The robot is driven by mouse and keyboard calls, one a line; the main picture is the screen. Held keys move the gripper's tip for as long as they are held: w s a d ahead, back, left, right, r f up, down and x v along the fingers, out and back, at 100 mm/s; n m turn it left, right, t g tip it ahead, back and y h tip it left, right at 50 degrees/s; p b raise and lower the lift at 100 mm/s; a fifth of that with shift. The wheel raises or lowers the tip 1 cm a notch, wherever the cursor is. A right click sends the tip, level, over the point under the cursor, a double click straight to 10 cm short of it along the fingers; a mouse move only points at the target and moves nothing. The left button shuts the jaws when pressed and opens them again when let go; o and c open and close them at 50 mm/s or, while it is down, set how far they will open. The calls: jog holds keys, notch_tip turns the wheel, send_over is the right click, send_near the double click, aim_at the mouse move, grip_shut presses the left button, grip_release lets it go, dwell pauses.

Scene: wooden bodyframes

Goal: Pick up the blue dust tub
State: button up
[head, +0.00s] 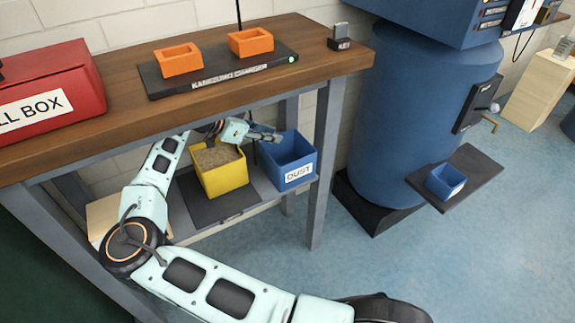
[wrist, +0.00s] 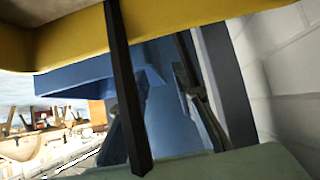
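The blue dust tub (head: 287,163), labelled DUST, stands upright on the lower shelf under the workbench, right of a yellow tub (head: 221,172) filled with grainy material. My gripper (head: 268,134) reaches over the yellow tub to the back left rim of the blue dust tub. In the wrist view, the fingers of my gripper (wrist: 160,100) are apart, with blue surface of the dust tub (wrist: 85,76) close by and between them. I cannot tell whether the fingers straddle its wall or touch it. Part of the tub's rear rim is hidden by the gripper.
The workbench top (head: 130,122) lies above my arm, and a table leg (head: 325,165) stands right of the dust tub. A thin dark bar (wrist: 128,90) crosses the wrist view. A smaller blue box (head: 446,181) sits on the blue machine's dark tray (head: 478,170). The floor in front is clear.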

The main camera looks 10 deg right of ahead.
jog(key=shift+x, duration=1.55)
jog(key=shift+c, duration=0.5)
grip_shut()
